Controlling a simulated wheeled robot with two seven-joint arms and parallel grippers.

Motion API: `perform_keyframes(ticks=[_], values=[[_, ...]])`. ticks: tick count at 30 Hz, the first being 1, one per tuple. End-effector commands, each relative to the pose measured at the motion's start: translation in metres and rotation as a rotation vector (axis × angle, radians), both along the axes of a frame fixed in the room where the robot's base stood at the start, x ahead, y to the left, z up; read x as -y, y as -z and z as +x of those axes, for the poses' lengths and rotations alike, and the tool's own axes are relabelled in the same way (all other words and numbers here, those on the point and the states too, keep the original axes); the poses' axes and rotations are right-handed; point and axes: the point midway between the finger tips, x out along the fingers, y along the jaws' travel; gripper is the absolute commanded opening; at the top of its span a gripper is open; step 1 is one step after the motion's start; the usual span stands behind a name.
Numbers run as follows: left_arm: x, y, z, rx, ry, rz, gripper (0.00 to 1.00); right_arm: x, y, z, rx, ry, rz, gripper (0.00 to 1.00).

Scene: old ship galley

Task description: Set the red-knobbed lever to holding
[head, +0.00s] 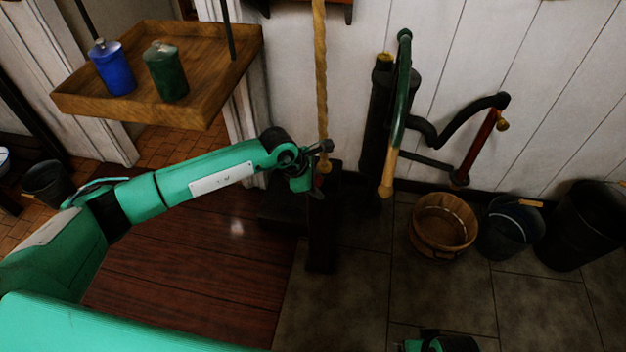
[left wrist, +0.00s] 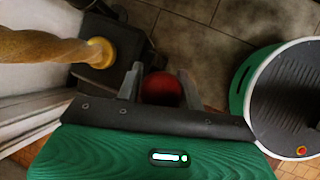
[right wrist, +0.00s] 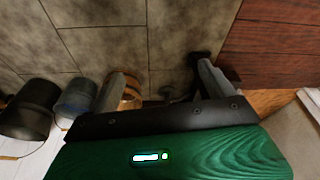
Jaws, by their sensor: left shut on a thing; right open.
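The lever's red knob (left wrist: 162,89) shows between the two fingers of my left gripper (left wrist: 159,84) in the left wrist view. My left gripper is shut on this knob. In the head view my left gripper (head: 321,158) is at the top of a dark post (head: 322,235), beside the hanging rope. The gripper mostly hides the knob there, and the lever's shaft and any position marks cannot be made out. My right gripper (right wrist: 160,85) is open and empty, pointing down over the floor. Part of it shows at the bottom of the head view (head: 440,343).
A thick rope (head: 321,85) hangs close to my left gripper. A green-handled pump (head: 402,95) with a bent pipe (head: 460,115) is on the wall. A wooden bucket (head: 443,225) and dark buckets stand below. A hanging wooden tray (head: 200,110) holds two canisters at upper left.

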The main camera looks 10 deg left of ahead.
Motion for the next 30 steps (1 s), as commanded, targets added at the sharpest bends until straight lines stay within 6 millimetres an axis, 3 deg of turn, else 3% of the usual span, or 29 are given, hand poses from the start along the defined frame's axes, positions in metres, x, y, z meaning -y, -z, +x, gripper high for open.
perform_keyframes(ticks=[9, 23, 24, 27, 30], values=[[0.009, -0.001, 0.0, 0.004, 0.002, 0.09, 0.0, 0.0, 0.016, 0.0, -0.018, -0.001, -0.002, 0.85], [0.01, 0.0, 0.0, 0.005, 0.001, 0.103, 0.0, 0.0, 0.019, 0.0, -0.021, 0.0, -0.004, 0.85], [0.01, 0.0, 0.0, 0.005, 0.002, 0.103, 0.4, 0.0, 0.018, 0.0, -0.021, 0.0, -0.004, 0.85], [0.01, 0.0, 0.0, 0.005, 0.001, 0.103, 0.59, 0.0, 0.018, 0.0, -0.021, 0.0, -0.004, 0.85], [0.01, 0.0, 0.0, 0.005, 0.001, 0.103, 0.59, 0.0, 0.018, 0.0, -0.021, 0.0, -0.004, 0.85]])
